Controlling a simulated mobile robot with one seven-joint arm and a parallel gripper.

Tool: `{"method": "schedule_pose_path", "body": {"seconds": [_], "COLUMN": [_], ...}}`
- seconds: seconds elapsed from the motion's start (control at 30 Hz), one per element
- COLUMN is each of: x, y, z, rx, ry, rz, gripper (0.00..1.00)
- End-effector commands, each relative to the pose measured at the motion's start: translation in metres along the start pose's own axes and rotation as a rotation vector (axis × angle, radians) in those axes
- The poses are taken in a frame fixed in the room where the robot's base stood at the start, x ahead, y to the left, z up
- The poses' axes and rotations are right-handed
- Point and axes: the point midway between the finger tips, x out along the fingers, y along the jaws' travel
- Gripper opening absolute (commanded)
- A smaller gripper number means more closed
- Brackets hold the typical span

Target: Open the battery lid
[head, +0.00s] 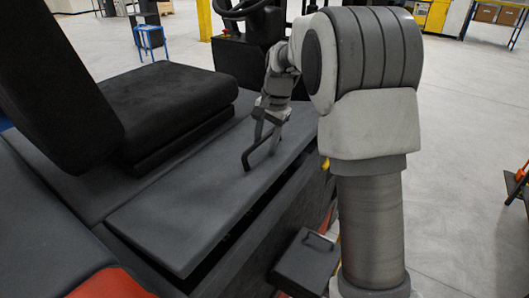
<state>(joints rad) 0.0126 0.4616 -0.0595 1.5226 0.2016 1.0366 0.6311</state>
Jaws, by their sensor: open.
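The battery lid (185,218) is a long flat dark grey panel on the side of the vehicle, beside the black seat. A dark gap shows under its near right edge, and I cannot tell whether the lid is raised or just overhangs. My gripper (262,148) is over the far right part of the lid, pointing down, with its jaws open and nothing seen between them. A thin black angled piece at its lower end is close to the lid surface; I cannot tell whether it is fingertip or handle, or whether it touches.
The black seat (165,105) stands along the lid's left side. A steering wheel (245,8) and dark console are beyond the lid. A dark box with a handle (308,260) sits low at the right of the vehicle. Open grey floor (460,190) lies to the right.

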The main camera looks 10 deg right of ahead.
Motion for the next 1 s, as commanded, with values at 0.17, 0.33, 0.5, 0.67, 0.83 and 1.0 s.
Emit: {"method": "schedule_pose_path", "body": {"seconds": [0.17, 0.33, 0.5, 0.67, 0.83, 1.0], "x": [0.007, 0.007, 0.006, -0.001, -0.014, -0.026], "y": [0.007, 0.008, 0.008, 0.006, 0.004, 0.001], "z": [0.001, 0.001, 0.001, 0.001, 0.001, 0.002], "rx": [0.0, 0.0, 0.0, 0.0, -0.001, -0.001], "ry": [0.001, 0.001, 0.001, 0.001, 0.001, 0.001], "rz": [0.001, 0.001, 0.001, 0.0, 0.0, 0.0], "gripper": [0.5, 0.5, 0.5, 0.5, 0.5, 0.5]}}
